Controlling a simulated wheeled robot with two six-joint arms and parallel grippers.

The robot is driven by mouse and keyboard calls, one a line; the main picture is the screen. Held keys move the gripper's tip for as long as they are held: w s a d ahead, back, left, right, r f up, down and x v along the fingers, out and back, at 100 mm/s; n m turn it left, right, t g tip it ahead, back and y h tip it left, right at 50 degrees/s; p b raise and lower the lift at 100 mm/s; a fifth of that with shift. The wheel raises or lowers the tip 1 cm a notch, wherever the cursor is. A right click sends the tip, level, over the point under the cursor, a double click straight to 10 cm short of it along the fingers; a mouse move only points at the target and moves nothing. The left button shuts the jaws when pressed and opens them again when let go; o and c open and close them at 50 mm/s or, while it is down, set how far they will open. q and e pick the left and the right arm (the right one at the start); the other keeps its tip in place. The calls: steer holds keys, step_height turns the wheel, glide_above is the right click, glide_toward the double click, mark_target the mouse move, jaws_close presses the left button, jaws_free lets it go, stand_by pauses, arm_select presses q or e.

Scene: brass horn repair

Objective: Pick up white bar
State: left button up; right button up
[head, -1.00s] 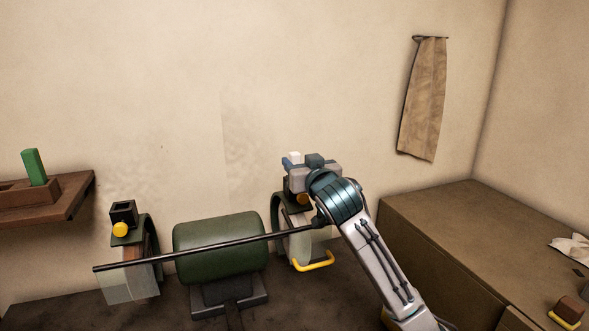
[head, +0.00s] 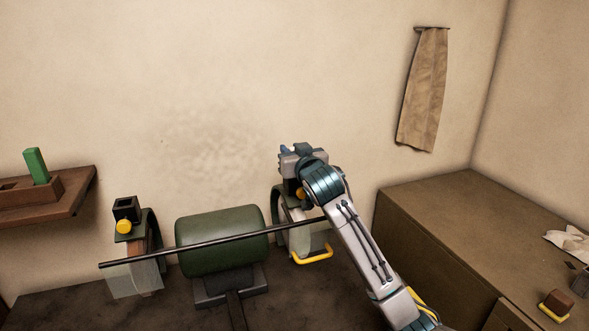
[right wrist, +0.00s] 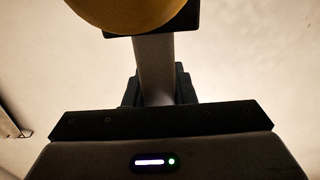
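My right gripper (head: 286,153) is at the top of the right-hand holder, behind the green roller. In the right wrist view a pale bar (right wrist: 156,70), dim in shade, stands between the two dark fingers (right wrist: 160,90). The fingers appear to touch it on both sides. The bar runs up to a black block with a round yellow knob (right wrist: 125,12). In the head view the bar is hidden by my gripper and wrist. My left gripper is not in view.
A long black rod (head: 180,246) crosses before the green roller (head: 220,240). The left-hand holder has an empty-looking black socket (head: 126,209). A green bar (head: 36,166) stands in a wooden block on the shelf (head: 60,211). A brown cabinet (head: 440,215) is at right.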

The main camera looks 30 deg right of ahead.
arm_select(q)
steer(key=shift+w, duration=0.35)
arm_select(e)
steer(key=shift+c, duration=0.6)
